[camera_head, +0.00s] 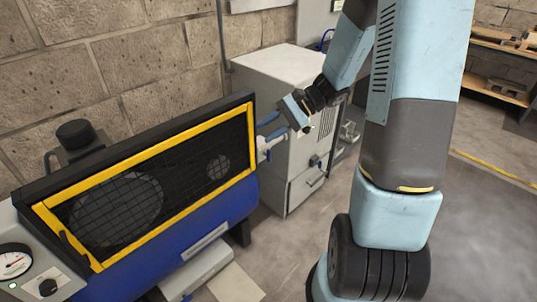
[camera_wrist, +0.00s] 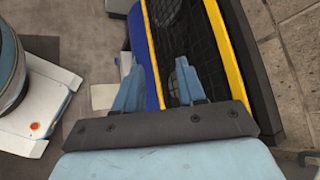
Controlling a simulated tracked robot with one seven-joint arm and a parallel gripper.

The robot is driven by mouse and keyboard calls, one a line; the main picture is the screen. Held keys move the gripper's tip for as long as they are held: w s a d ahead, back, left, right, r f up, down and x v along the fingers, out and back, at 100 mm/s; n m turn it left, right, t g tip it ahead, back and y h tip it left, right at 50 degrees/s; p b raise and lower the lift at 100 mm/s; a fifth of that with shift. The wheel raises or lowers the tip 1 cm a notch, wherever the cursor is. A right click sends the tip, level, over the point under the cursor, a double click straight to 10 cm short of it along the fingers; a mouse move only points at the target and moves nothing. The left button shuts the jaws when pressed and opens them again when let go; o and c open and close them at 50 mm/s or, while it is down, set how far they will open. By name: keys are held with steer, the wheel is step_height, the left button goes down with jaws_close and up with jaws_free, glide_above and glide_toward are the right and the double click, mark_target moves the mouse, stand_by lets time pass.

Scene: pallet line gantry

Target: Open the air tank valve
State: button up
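The air tank is the blue cylinder (camera_head: 218,222) under a compressor with a yellow-framed mesh guard (camera_head: 150,181). My gripper (camera_head: 267,128) is at the right end of the compressor, close to the guard's edge. Its two light blue fingers stand apart with nothing visible between them. In the wrist view the open gripper (camera_wrist: 159,68) points along the compressor, with the blue tank (camera_wrist: 138,45) and the yellow frame (camera_wrist: 155,75) beyond the fingers. A small pale part (camera_head: 268,144) shows beside the fingers; I cannot tell whether it is the valve. The valve is not clearly visible in either view.
A grey cabinet (camera_head: 290,80) stands behind and right of my gripper. A pressure gauge (camera_head: 14,262) sits on a panel at the compressor's left. A brick wall (camera_head: 150,60) is behind. Shelves (camera_head: 500,70) stand at the far right, with open floor (camera_head: 490,220) before them.

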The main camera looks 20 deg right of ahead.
steer(key=w+d+f+m+t+y, duration=0.2)
steer(key=w+f+m+t+y, duration=0.1)
steer(key=w+f+m+t, duration=0.25)
steer(key=m+t+h, duration=0.6)
steer(key=m+t, duration=0.4)
steer(key=m, duration=0.5)
glide_toward(269, 153)
steer(key=x, duration=0.7)
steer(key=f+x, duration=0.1)
steer(key=x, duration=0.2)
steer(key=shift+w+d, duration=0.1)
steer(key=shift+w, duration=0.4)
steer(key=shift+c, duration=0.2)
jaws_close()
